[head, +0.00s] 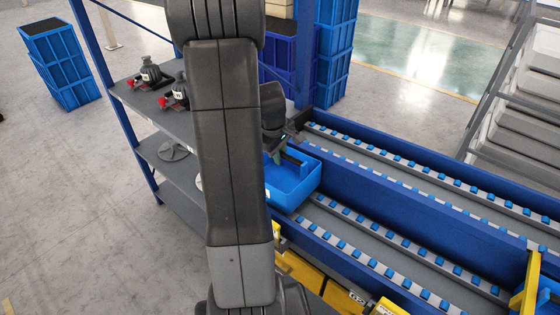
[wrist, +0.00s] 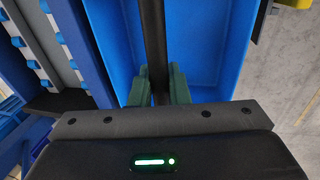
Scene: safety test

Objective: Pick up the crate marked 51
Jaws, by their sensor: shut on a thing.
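A blue open crate (head: 301,190) is at the left end of the roller lanes in the head view. No number is readable on it, so I cannot tell whether it is marked 51. My gripper (head: 279,153) is over the crate, partly hidden behind my own arm. In the wrist view my gripper (wrist: 158,88) has its green fingers shut on a dark bar that runs across the blue crate (wrist: 207,45). The crate looks empty where I see inside. Whether it rests on the rollers or hangs above them I cannot tell.
Roller lanes (head: 400,240) with blue rails run to the right. A grey shelf (head: 150,105) on the left holds dark devices with red parts. Blue crates are stacked behind (head: 335,55) and at the far left (head: 63,70). A grey rack (head: 510,125) stands at right.

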